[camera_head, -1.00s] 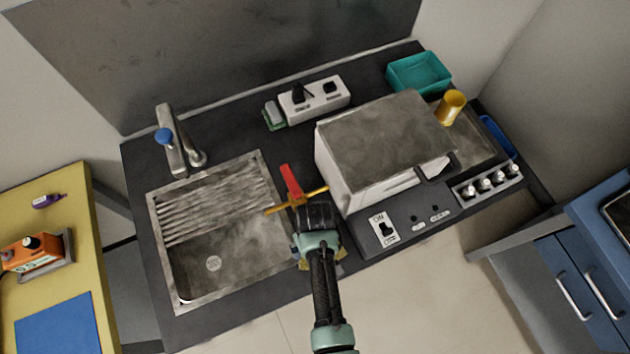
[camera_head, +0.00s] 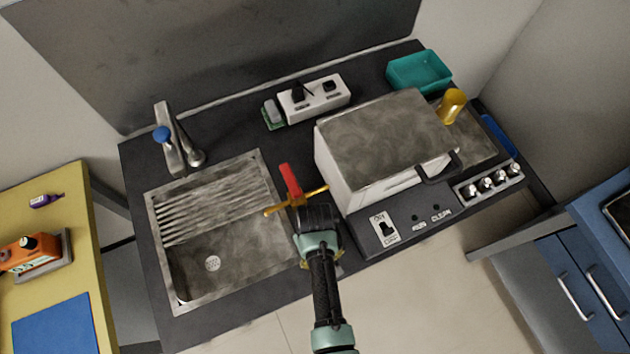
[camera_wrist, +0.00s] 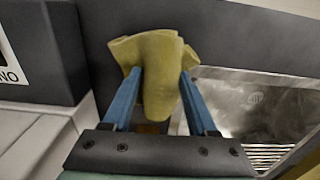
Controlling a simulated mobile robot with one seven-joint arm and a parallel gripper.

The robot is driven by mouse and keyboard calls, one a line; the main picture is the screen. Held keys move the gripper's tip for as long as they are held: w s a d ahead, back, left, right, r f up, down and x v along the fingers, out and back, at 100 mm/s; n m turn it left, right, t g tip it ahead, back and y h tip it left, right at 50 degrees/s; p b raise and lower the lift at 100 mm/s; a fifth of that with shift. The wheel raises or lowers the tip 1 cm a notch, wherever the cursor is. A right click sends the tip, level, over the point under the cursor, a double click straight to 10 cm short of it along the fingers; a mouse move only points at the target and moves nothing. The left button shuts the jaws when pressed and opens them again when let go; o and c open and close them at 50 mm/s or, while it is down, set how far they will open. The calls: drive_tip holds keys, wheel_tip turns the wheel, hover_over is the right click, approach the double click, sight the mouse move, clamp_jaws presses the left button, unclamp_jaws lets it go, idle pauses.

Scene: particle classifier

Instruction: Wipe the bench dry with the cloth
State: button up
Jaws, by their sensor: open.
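The yellow cloth (camera_wrist: 158,80) is bunched between and over the blue fingers of my gripper (camera_wrist: 160,74) in the wrist view. The fingers stand apart, one on each side of it; whether they touch it is unclear. In the head view my gripper (camera_head: 298,202) is over the dark bench (camera_head: 222,324), between the sink and the white box. A narrow yellow strip (camera_head: 312,191) shows across its end, with a red piece (camera_head: 290,180) beside it. I cannot make out any wet patch on the bench.
The metal sink (camera_head: 190,287) with its tap (camera_head: 176,140) is on the left. The white grey-topped box (camera_head: 385,140) is close on the right. A white socket block (camera_head: 315,97), teal bin (camera_head: 420,72) and yellow cup (camera_head: 452,105) stand at the back and right.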

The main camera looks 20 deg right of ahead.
clamp_jaws()
idle(0.4)
drive_tip(key=shift+r+p, duration=0.35)
drive_tip(key=shift+p, duration=0.1)
